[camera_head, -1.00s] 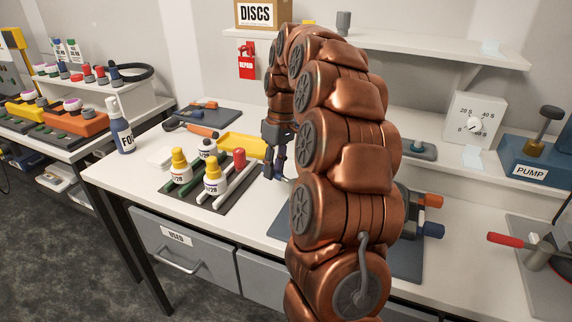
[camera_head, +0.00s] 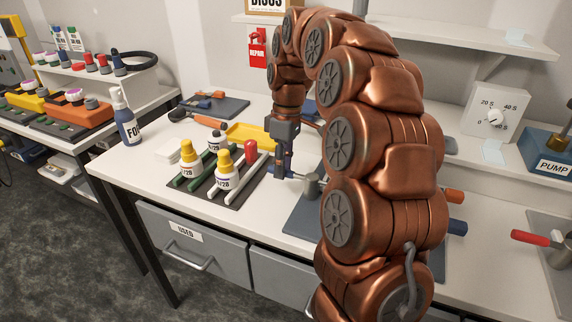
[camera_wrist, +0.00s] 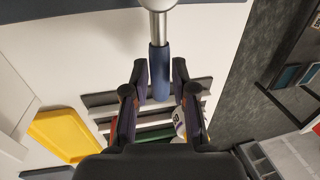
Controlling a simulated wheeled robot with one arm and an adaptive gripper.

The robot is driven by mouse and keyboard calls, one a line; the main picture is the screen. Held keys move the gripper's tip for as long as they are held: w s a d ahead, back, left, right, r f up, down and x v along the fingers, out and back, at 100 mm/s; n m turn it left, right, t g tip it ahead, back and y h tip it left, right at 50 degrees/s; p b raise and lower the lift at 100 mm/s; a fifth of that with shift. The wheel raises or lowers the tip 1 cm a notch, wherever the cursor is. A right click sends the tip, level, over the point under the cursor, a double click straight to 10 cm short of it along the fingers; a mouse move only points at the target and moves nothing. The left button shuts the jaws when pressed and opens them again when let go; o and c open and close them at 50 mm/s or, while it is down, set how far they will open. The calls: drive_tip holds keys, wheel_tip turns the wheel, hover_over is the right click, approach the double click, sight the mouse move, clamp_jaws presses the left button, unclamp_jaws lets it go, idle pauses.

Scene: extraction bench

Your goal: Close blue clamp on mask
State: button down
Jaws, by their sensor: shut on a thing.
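The blue clamp handle (camera_wrist: 159,74) is upright in the wrist view, on a pale metal rod that ends in a round metal head. My gripper (camera_wrist: 159,82) is shut on this handle, one finger on each side of it. Right of my arm, an orange handle (camera_head: 454,196) and another blue handle (camera_head: 458,227) stick out. My arm hides the mask between them.
A pump (camera_head: 550,160) and a red-handled tool (camera_head: 530,237) are at right. A shelf (camera_head: 400,32) runs above.

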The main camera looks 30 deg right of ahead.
drive_tip(key=shift+s, duration=0.1)
drive_tip(key=c, duration=0.9)
unclamp_jaws()
drive_tip(key=shift+c, duration=0.2)
drive_tip(key=shift+r, duration=0.1)
drive_tip(key=shift+w+d+r, duration=0.1)
drive_tip(key=shift+w+r, duration=0.1)
drive_tip(key=shift+r, duration=0.35)
wheel_tip(320, 180, up, 6)
drive_tip(key=shift+w+d, duration=0.3)
drive_tip(key=shift+d, duration=0.15)
